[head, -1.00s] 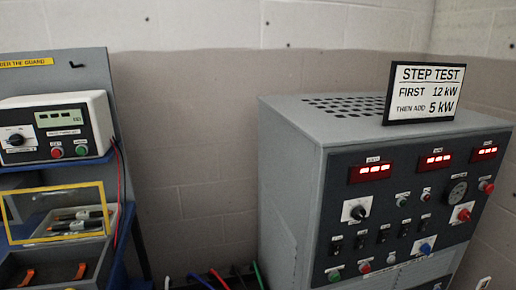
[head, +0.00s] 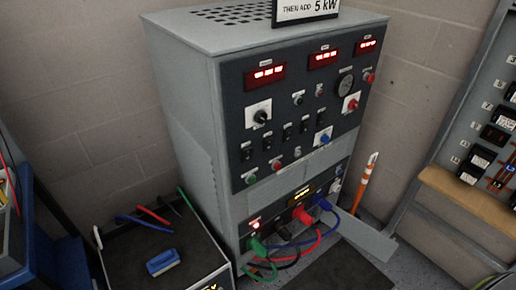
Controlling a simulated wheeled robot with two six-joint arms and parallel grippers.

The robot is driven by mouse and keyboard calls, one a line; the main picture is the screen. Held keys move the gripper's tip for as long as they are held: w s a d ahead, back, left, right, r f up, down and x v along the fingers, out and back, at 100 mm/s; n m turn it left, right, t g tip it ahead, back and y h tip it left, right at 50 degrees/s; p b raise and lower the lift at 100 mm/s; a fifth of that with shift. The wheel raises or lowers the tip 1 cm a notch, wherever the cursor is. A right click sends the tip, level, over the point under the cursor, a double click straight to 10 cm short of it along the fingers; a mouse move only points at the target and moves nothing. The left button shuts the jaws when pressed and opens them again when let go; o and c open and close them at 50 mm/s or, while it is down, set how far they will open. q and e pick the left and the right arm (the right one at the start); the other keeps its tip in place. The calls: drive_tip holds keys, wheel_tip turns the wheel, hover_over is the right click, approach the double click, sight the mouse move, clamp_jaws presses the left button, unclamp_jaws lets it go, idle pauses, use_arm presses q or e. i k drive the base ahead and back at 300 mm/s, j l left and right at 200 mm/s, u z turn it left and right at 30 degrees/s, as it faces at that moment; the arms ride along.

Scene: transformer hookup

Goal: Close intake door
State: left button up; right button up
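A grey load cabinet (head: 180,100) with a dark control panel stands in the middle of the head view. A flat grey panel (head: 366,238) sticks out from its lower right side, near the floor, and looks like a door standing open. I cannot read a label on it, so I cannot tell for certain that it is the intake door. Green, black, red and blue cables plug into the cabinet's lower front, and the blue cable (head: 331,207) runs close to the panel. Neither of my grippers is in view.
A dark-topped case (head: 140,258) with a blue-handled item and several coloured leads stands at the lower left. An orange-and-white post (head: 365,183) stands behind the grey panel. A board with a wooden ledge (head: 468,203) is at the right. A dark mat (head: 345,270) lies in front.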

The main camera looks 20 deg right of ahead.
sight(379, 245)
drive_tip(key=l+z, duration=0.2)
drive_tip(key=l, duration=0.4)
drive_tip(key=l+z, duration=0.15)
drive_tip(key=l, duration=0.45)
drive_tip(key=i+l+z, duration=0.2)
drive_tip(key=l, duration=0.4)
drive_tip(key=l+z, duration=0.2)
drive_tip(key=l, duration=0.35)
drive_tip(key=i, duration=0.05)
